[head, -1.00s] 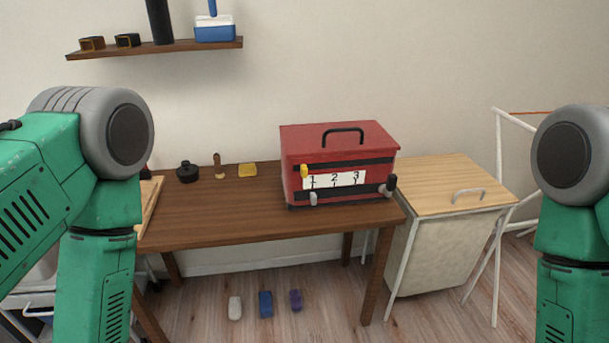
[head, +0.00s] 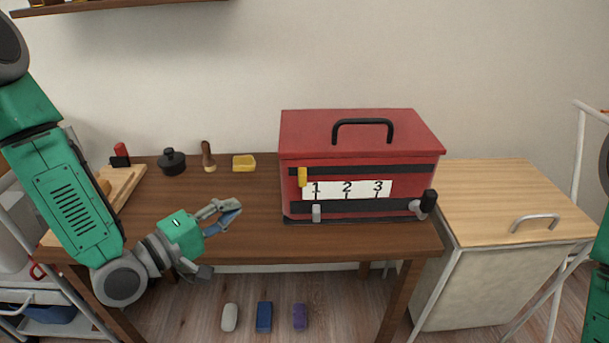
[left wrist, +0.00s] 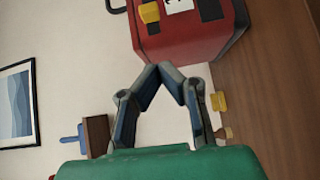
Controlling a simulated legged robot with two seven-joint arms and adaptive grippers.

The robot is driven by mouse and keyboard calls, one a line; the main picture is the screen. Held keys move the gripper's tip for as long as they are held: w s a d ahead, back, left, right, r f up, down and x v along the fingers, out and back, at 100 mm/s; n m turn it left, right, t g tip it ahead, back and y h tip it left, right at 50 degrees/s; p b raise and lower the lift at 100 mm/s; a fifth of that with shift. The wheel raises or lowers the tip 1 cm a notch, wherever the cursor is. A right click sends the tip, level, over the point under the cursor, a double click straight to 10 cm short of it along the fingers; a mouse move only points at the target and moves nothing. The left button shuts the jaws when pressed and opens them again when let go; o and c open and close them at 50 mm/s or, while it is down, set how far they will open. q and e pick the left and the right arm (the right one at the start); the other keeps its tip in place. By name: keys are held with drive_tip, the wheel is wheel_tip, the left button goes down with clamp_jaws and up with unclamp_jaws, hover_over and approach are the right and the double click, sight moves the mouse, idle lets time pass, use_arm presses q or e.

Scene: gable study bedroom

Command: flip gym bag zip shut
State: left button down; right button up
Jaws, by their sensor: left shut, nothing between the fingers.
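No soft bag is recognisable; a red box (head: 362,135) with a black top handle (head: 362,124) stands on the brown table. Its front has two black strips and a white plate (head: 347,190) marked 1, 2, 3. A yellow tab (head: 302,176) sits at the upper strip's left end, by the 1. A grey tab (head: 317,213) is below it. A black-ended lever (head: 428,200) sticks out at lower right. My left gripper (head: 236,209) is shut and empty, left of the box. The left wrist view shows its closed fingertips (left wrist: 171,68) near the red box (left wrist: 190,38). My right gripper is out of view.
The brown table (head: 240,240) holds a black pot (head: 172,161), a brush (head: 208,156), a yellow block (head: 244,163) and a wooden board (head: 124,187) behind my left arm. A light wood hamper (head: 510,190) stands right. Table is bare between gripper and box.

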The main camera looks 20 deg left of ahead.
sight(302, 177)
use_arm(q)
drive_tip(key=x, duration=0.5)
drive_tip(key=b+x, duration=0.1)
drive_tip(key=x, duration=0.4)
drive_tip(key=shift+w+r, duration=0.1)
drive_tip(key=shift+r, duration=0.15)
drive_tip(key=shift+w+d, duration=0.2)
drive_tip(key=shift+d, duration=0.65)
drive_tip(key=shift+w+d, duration=0.2)
drive_tip(key=shift+d, duration=0.65)
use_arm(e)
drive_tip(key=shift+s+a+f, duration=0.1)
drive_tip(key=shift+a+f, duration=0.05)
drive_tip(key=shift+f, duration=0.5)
